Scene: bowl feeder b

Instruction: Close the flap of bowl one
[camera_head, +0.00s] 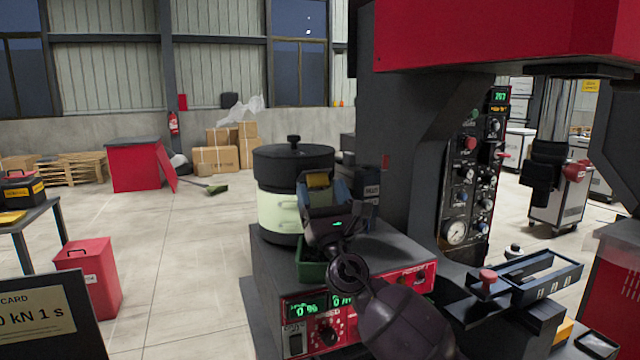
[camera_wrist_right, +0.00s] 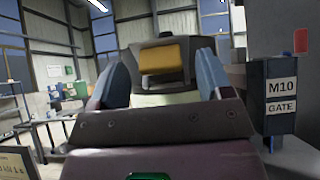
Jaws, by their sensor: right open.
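Bowl one appears to be the cream drum (camera_head: 281,212) with a black lid (camera_head: 290,160) and knob, standing on a dark control box; I see no number on it. A yellow plate (camera_head: 318,180), which looks like its flap, shows on the drum's right front; it also shows in the right wrist view (camera_wrist_right: 161,58), in a dark frame. My right gripper (camera_head: 322,188) is in front of it, its blue fingers (camera_wrist_right: 163,72) open on either side of the plate. I cannot tell whether they touch it, or how far the flap stands open. My left gripper is out of view.
A green tray (camera_head: 309,268) is partly hidden below my right gripper. A box marked M10 GATE (camera_wrist_right: 281,95) stands close on the right. The red and dark press (camera_head: 400,120) rises to the right. Open floor (camera_head: 190,260) lies to the left.

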